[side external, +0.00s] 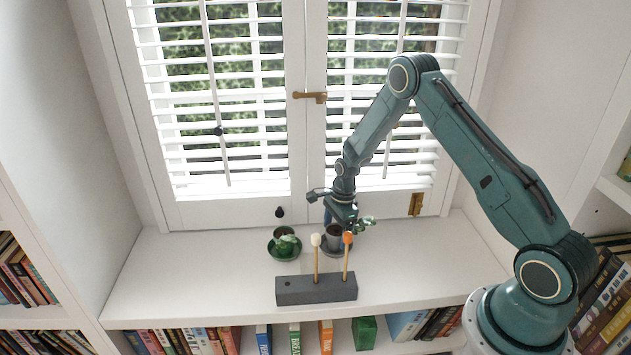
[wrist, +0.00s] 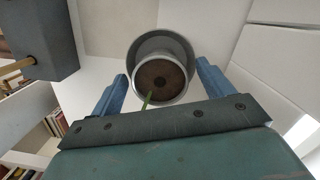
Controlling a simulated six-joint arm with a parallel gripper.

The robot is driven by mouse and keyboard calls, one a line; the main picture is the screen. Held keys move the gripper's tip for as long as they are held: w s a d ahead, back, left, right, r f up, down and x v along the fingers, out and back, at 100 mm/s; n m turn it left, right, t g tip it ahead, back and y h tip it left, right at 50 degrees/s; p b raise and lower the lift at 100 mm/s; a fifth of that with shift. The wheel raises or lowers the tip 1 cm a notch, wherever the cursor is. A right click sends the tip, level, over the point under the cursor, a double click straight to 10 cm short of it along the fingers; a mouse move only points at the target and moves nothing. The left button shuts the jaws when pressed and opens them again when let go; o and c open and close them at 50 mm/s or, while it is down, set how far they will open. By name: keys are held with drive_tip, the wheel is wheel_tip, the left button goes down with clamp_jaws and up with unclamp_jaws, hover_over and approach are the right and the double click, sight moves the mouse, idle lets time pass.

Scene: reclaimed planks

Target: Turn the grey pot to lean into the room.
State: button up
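The grey pot (side external: 334,239) stands on a dark saucer (side external: 325,251) on the white sill, partly hidden by my gripper. Its green plant (side external: 366,223) leans out to the right in the side view. In the wrist view the pot (wrist: 174,95) shows from above, with dark soil and a thin green stem (wrist: 147,101) running toward my gripper's palm. My gripper (wrist: 162,72) is open, its two blue fingers on either side of the pot with a visible gap on each side. In the side view my gripper (side external: 332,222) is right over the pot.
A second potted plant (side external: 284,243) on a green saucer stands left of the grey pot. In front is a grey block (side external: 316,290) holding two upright sticks with white and orange tips (side external: 347,238). The shuttered window (side external: 230,100) rises behind. The sill is clear at far left and right.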

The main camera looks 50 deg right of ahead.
sight(341, 229)
wheel_tip(341, 229, up, 14)
drive_tip(key=d, duration=0.1)
drive_tip(key=shift+s+d+f, duration=0.15)
drive_tip(key=shift+s+d, duration=0.1)
drive_tip(key=shift+s, duration=0.1)
idle(0.5)
